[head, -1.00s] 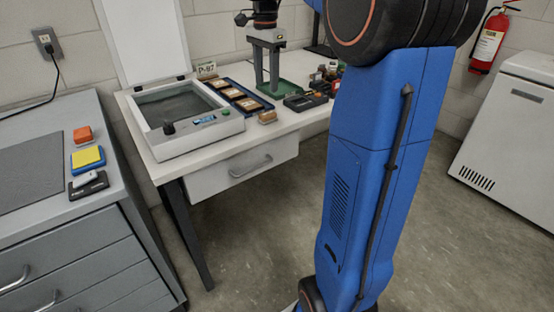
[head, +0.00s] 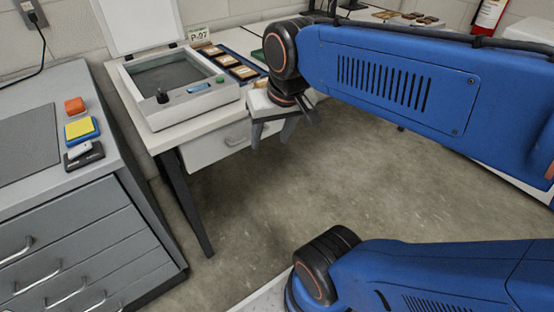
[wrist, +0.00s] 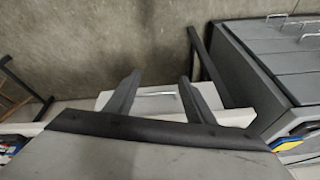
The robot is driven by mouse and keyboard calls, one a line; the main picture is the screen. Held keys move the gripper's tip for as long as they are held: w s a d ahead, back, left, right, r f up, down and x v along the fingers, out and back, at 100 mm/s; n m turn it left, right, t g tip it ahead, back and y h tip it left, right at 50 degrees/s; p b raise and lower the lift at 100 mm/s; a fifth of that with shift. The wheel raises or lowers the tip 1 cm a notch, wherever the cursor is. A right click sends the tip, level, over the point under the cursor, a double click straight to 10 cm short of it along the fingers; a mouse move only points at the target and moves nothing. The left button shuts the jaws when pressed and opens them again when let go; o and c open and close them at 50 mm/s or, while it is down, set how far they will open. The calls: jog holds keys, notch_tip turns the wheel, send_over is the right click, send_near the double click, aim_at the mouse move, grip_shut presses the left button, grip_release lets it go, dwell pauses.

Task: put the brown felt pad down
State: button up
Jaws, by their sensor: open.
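My gripper (head: 270,137) is open in front of the white table's front edge, pointing down, with nothing seen between its fingers. In the wrist view its two dark fingers (wrist: 160,76) stand apart, with floor and a drawer front beyond them. A small brown piece (head: 262,84) shows partly behind my gripper at the table's front edge. It may be the brown felt pad, but I cannot tell for sure. No other brown pad can be made out.
The white table (head: 160,141) holds a light box (head: 190,103) and a blue tray of framed pieces (head: 257,79). A grey drawer cabinet (head: 85,213) at left carries an orange block (head: 74,105) and a yellow-topped blue block (head: 80,129). Open floor (head: 280,190) lies between.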

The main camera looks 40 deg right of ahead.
jog(key=s+a+f+n, duration=0.1)
jog(key=s+f+n, duration=0.1)
jog(key=s+f, duration=0.2)
jog(key=shift+f+n+t, duration=0.15)
jog(key=shift+n+t, duration=0.15)
jog(key=shift+t, duration=0.1)
jog(key=shift+o, duration=0.5)
dwell(0.5)
jog(key=w+d+r+n+g+h, duration=0.1)
jog(key=w+d+r+n+g, duration=0.15)
jog(key=w+r+n, duration=0.55)
jog(key=w+d+r+n+g+h, duration=0.1)
jog(key=w+d+r+n+h, duration=0.25)
jog(key=w, duration=0.85)
jog(key=w+d+r+n+g, duration=0.1)
jog(key=w+d+r+n, duration=0.1)
jog(key=w+r+n, duration=0.7)
jog(key=m, duration=0.2)
send_over(261, 81)
jog(key=a, duration=0.3)
jog(key=f, duration=1.2)
jog(key=shift+w+d, duration=0.15)
jog(key=shift+d, duration=0.05)
jog(key=shift+s+x, duration=0.15)
jog(key=shift+x, duration=1.2)
jog(key=shift+s+x, duration=0.1)
jog(key=shift+x, duration=1.25)
